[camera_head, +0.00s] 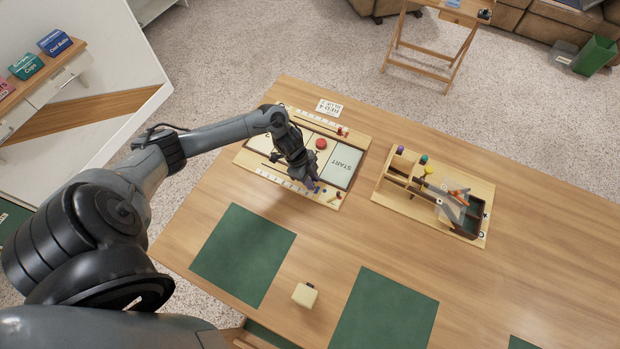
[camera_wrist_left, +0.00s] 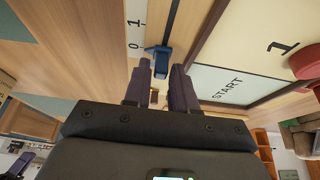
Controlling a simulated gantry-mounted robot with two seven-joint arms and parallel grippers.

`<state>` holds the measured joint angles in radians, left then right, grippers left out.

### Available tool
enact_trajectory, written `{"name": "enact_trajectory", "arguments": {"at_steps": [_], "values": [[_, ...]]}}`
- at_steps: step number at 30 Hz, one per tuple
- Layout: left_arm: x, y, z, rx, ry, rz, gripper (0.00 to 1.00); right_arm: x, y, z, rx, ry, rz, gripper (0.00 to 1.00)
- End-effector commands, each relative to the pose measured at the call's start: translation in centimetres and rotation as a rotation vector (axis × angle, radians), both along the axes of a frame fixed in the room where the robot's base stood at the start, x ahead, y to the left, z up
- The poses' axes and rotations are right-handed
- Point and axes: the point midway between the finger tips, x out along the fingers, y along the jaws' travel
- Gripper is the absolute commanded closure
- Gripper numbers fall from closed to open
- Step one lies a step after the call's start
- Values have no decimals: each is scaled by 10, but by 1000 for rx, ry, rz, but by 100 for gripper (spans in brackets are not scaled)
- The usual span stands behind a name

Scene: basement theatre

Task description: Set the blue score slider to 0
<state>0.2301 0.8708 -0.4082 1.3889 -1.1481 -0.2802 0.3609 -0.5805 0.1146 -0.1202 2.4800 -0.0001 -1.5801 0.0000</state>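The game board (camera_head: 355,158) lies on the wooden table with a numbered score strip along each long side. The blue score slider (camera_wrist_left: 158,53) sits on its dark rail beside the printed 0 (camera_wrist_left: 134,46), at the strip's end; the 1 is further up the strip. In the head view the blue slider (camera_head: 317,189) is partly hidden by my left gripper (camera_head: 312,184). My left gripper's fingers (camera_wrist_left: 161,70) are at the blue slider, with its knob between their tips. I cannot tell whether they grip it. My right gripper is not in view.
A red knob (camera_head: 321,143) stands mid-board near the START panel (camera_head: 343,163). A wooden game with a dark tray (camera_head: 466,220) is to the right. Green mats (camera_head: 243,254) and a cream block (camera_head: 304,295) lie toward the near side.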

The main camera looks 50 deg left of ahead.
Motion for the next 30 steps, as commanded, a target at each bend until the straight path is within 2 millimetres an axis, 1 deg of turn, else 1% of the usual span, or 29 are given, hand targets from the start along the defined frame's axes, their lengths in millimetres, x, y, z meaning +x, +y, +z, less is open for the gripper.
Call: {"name": "enact_trajectory", "arguments": {"at_steps": [5,8,11,21,25,30], "values": [[-1,2,2,2,1,0,74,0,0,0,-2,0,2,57],[-2,5,8,3,-1,-1,74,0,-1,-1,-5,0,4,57],[-4,9,19,4,-1,-2,74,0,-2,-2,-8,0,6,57],[-14,28,72,5,-1,-2,74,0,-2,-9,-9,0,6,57],[-17,33,87,3,0,-1,74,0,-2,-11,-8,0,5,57],[-19,36,98,1,0,-2,74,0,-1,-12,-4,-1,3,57]]}}
